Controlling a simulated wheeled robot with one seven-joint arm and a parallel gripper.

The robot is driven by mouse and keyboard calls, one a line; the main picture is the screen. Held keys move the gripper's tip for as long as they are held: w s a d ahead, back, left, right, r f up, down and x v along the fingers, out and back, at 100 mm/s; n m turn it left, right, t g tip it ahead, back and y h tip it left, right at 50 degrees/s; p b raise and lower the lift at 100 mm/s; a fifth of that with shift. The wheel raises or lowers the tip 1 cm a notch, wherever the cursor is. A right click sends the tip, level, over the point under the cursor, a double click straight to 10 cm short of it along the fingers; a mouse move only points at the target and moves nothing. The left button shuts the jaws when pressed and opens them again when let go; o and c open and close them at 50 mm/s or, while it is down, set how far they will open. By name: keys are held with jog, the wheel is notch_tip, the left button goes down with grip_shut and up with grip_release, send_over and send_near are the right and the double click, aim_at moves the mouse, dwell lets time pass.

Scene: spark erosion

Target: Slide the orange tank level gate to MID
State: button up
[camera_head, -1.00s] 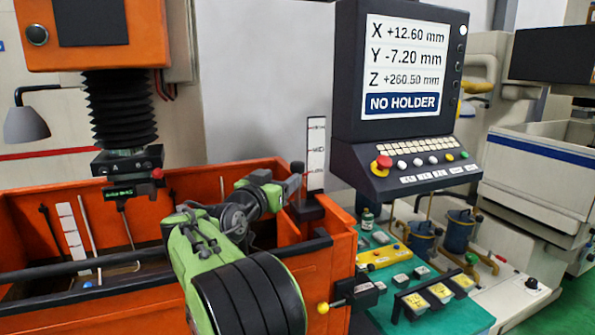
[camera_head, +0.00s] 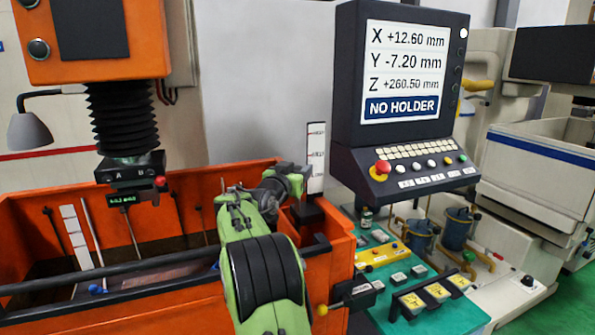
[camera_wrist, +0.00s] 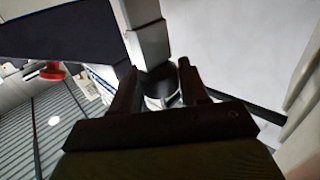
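The tank level scale (camera_head: 316,160) is a white upright strip with red marks, at the right end of the orange tank (camera_head: 330,255). Its lettering is too small to read surely. My gripper (camera_head: 301,172) is at the scale's left side in the head view, and it hides the dark knob there. In the wrist view, the two fingers of my gripper (camera_wrist: 158,82) stand apart, with a dark rounded thing (camera_wrist: 158,78), likely the gate's knob, between or just beyond them. I cannot tell whether they touch it. A pale post (camera_wrist: 148,38) rises beyond it.
The control console (camera_head: 400,100) with a red stop button (camera_head: 383,167) stands close to the right of the scale. A black rail (camera_head: 110,268) crosses the tank. A yellow-knobbed lever (camera_head: 322,310) sticks out at the tank's front right. The machine head (camera_head: 128,165) hangs at left.

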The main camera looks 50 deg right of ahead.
grip_shut()
notch_tip(320, 180, up, 6)
jog(key=p, duration=0.3)
jog(key=shift+r, duration=0.25)
jog(key=shift+f, duration=0.1)
jog(key=o, duration=0.6)
grip_release()
jog(key=shift+o, duration=0.2)
jog(key=shift+f, duration=0.1)
jog(key=b+v, duration=0.5)
jog(key=v, duration=1)
jog(key=shift+a, duration=0.4)
